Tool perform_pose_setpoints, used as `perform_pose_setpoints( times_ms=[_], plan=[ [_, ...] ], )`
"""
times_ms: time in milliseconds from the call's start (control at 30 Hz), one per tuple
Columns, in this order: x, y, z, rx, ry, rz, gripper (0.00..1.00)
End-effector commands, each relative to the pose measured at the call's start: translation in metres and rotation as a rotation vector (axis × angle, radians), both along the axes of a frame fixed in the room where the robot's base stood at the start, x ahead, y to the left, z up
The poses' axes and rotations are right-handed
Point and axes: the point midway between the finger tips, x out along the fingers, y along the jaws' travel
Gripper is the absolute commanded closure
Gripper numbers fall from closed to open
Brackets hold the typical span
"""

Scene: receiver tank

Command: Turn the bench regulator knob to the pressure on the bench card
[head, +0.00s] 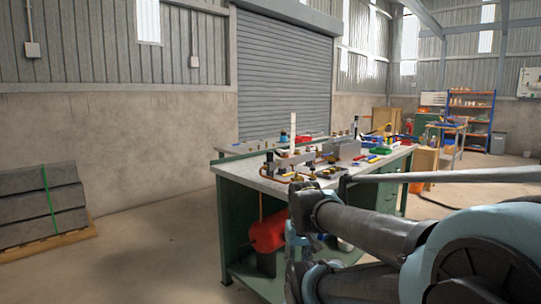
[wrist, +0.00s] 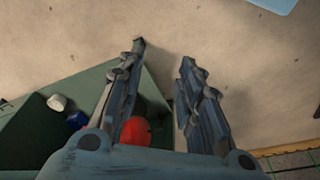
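The workbench (head: 232,176) stands ahead in the head view, with a pale top and a green frame. Brass and dark fittings (head: 297,180) crowd its near end, too small to tell which is the regulator knob. I cannot make out the bench card or any reading. My gripper shows in the wrist view (wrist: 162,80) with its two fingers apart and nothing between the tips. It points down past the bench toward the concrete floor.
A red tank (head: 267,232) sits under the bench; a red rounded thing (wrist: 135,130) shows behind my left finger in the wrist view. A strapped stack of grey slabs (head: 40,207) lies at left. A blue-orange shelf (head: 470,115) stands far right. The floor left of the bench is clear.

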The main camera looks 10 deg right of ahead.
Motion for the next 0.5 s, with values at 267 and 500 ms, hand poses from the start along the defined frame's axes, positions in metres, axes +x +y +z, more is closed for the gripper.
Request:
perform_pose_setpoints(
  times_ms=[267,500],
  plan=[
    [-0.006,0.001,0.005,0.008,-0.013,-0.01,0.48],
    [0.032,0.026,0.023,0.196,-0.057,-0.213,0.48]
  ],
)
